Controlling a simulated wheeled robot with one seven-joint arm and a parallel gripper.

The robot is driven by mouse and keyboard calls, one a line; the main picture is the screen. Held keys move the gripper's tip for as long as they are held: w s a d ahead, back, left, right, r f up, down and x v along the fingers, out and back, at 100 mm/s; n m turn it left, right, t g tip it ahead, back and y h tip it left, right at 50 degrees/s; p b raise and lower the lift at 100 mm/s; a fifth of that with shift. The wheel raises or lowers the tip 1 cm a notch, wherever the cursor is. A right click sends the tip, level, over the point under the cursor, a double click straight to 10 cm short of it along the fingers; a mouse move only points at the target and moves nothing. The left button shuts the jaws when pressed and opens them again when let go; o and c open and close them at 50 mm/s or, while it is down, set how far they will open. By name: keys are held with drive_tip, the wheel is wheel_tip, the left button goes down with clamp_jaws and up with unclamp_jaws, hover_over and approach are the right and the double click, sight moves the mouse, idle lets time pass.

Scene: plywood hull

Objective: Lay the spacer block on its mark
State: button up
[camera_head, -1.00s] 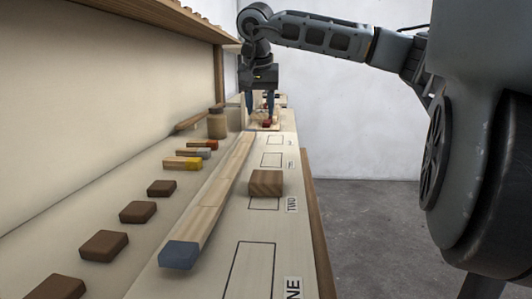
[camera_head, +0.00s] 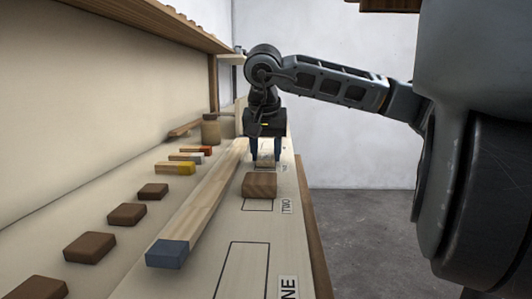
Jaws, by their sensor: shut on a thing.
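My gripper (camera_head: 265,159) points down over the right part of the bench, behind the wooden block at TWO. It is shut on a small pale wooden block (camera_head: 266,157), which shows between the fingers; I take it for the spacer block. I cannot tell whether its underside touches the bench. A black mark outline at its place is mostly hidden by the gripper and the blocks. A brown wooden block (camera_head: 260,185) lies over the far part of the TWO outline (camera_head: 257,206). The large ONE outline (camera_head: 242,272) in front is empty.
A long blue-ended wooden beam (camera_head: 166,254) runs along the bench left of the marks. Several dark brown blocks (camera_head: 90,247) and colour-ended sticks (camera_head: 176,168) lie farther left. A brown cylinder (camera_head: 211,132) stands behind. A shelf (camera_head: 130,20) overhangs the left wall.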

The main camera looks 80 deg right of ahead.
drive_tip(key=shift+f, duration=0.1)
drive_tip(key=o, duration=1)
drive_tip(key=shift+a+r, duration=0.1)
drive_tip(key=shift+r, duration=0.45)
drive_tip(key=p+v, duration=0.2)
drive_tip(key=v, duration=0.9)
drive_tip(key=shift+r, duration=0.1)
